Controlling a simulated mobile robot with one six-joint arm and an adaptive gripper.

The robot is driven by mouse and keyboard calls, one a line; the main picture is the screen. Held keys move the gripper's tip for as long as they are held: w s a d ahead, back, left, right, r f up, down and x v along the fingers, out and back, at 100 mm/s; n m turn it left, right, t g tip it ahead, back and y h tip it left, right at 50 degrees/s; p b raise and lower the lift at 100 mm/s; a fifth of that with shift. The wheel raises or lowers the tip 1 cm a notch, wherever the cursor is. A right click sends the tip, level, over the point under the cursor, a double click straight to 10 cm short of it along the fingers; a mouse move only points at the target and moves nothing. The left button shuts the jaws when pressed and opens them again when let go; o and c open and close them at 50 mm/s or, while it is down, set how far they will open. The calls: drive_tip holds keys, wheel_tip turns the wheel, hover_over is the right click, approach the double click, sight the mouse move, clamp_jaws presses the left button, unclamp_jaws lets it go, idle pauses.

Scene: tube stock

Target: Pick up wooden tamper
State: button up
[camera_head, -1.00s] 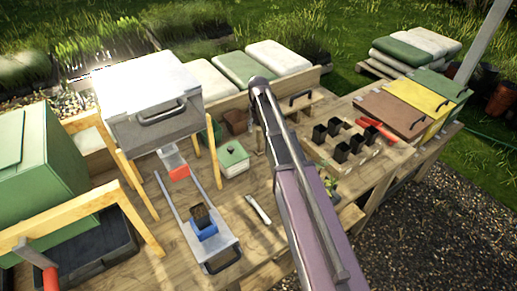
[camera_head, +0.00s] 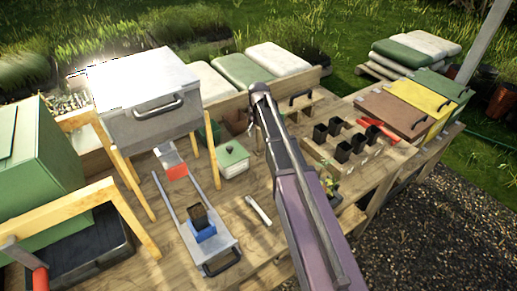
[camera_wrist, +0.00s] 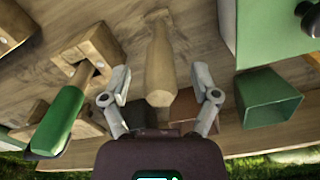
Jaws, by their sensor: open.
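The wooden tamper (camera_wrist: 160,58) is a pale wooden piece with a faceted end. In the wrist view it lies in the upper middle, pointing toward my gripper (camera_wrist: 161,88). My gripper is open, with one finger on each side of the tamper's near end. I see gaps between the fingers and the wood, and nothing is held. In the head view my arm runs up to the back of the bench, and I cannot make out the tamper or the fingertips there.
In the wrist view, a green-handled tool (camera_wrist: 60,120) and wooden blocks are left, a green pot (camera_wrist: 268,98) right. In the head view, a lidded green container (camera_head: 233,160), a metal box (camera_head: 150,105) and black pots (camera_head: 343,150) stand near my arm.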

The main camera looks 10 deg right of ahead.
sight(259, 141)
drive_tip(key=shift+f+b, duration=0.9)
drive_tip(key=shift+f, duration=0.3)
clamp_jaws()
